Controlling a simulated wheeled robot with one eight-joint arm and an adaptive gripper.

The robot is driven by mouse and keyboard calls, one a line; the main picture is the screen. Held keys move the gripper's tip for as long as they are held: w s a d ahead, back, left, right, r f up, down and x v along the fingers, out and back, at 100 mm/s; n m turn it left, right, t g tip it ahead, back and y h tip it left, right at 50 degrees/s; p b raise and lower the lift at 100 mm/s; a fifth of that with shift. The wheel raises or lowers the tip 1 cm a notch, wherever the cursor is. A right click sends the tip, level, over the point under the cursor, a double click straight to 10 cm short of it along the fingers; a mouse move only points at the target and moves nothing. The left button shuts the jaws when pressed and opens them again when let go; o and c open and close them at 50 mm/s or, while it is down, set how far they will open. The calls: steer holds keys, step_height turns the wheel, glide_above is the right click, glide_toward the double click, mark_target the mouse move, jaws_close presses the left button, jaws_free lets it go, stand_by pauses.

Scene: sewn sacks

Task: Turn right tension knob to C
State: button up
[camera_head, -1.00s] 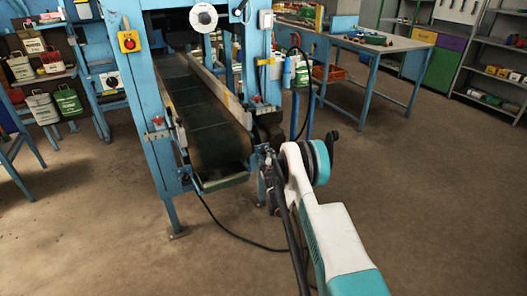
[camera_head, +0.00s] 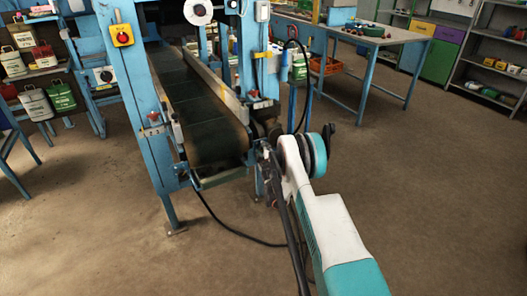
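The blue machine frame (camera_head: 131,88) holds a dark conveyor belt (camera_head: 205,132) that slopes toward me. A small red knob-like part (camera_head: 153,117) sits on the left post by the belt's near end. A similar small red part (camera_head: 252,95) sits at the belt's right side; I cannot tell which part is the right tension knob, and no letter marks are readable. My gripper (camera_head: 264,152) is at the end of my white and teal arm, close to the right corner of the belt's near end. Its fingers are small, dark and partly hidden, so contact and opening are unclear.
A black cable (camera_head: 233,232) runs along the floor below the machine. A yellow box with a red button (camera_head: 122,35) is on the left post. A blue-legged table (camera_head: 362,38) and shelves (camera_head: 497,62) stand back right. The floor at right is clear.

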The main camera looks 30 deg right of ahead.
steer(key=m+y, duration=0.3)
steer(key=m, duration=0.1)
steer(key=m+y, duration=0.3)
steer(key=m, duration=0.2)
steer(key=m+g+y, duration=0.1)
steer(key=m+y, duration=0.1)
steer(key=m, duration=0.2)
steer(key=shift+d+m+y, duration=0.3)
steer(key=shift+d+y, duration=0.05)
steer(key=shift+y, duration=0.05)
stand_by(0.5)
stand_by(0.4)
steer(key=o, duration=1)
steer(key=shift+r, duration=0.1)
steer(key=shift+o, duration=0.2)
steer(key=shift+s, duration=0.15)
steer(key=v, duration=1.1)
steer(key=shift+s+d, duration=0.2)
steer(key=shift+s, duration=0.15)
